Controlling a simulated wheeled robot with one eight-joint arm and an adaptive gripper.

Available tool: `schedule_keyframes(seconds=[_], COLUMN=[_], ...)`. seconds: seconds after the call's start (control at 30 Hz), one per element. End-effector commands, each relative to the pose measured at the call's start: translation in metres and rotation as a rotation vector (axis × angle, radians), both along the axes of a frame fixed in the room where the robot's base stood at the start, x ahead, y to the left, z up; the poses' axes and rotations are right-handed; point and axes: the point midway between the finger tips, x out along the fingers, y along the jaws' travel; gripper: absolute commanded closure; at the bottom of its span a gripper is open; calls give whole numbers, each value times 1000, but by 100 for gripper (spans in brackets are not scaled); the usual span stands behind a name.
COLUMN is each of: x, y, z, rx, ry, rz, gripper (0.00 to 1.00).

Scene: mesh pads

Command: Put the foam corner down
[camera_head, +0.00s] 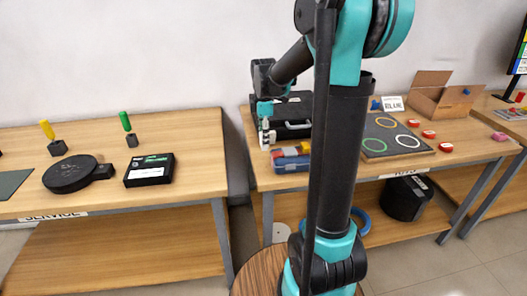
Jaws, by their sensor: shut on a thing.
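My gripper (265,122) points down over the left part of the right-hand table (348,172), in front of a black case. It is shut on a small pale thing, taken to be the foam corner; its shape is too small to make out. I cannot tell whether it touches the table or anything below. My arm column hides part of the table to the right of the gripper.
A blue bin (291,166) with coloured pieces sits just in front of the gripper. A black case (296,130) stands behind it. Right of my column are a dark board (378,131) with coloured rings, red discs (429,134) and an open cardboard box (432,98).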

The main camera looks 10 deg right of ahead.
Motion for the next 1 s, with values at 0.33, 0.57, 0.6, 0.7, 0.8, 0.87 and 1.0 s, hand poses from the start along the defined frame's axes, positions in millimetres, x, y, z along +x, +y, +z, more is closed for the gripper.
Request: schedule_keyframes(seconds=[0.33, 0.57, 0.6, 0.7, 0.8, 0.87, 1.0], x=[0, 0, 0, 0, 0, 0, 0], y=[0, 0, 0, 0, 0, 0, 0], z=[-37, -63, -64, -64, -64, -64, -66], rx=[0, 0, 0, 0, 0, 0, 0], ry=[0, 0, 0, 0, 0, 0, 0], rz=[0, 0, 0, 0, 0, 0, 0], gripper=[62, 62, 62, 62, 62, 62, 43])
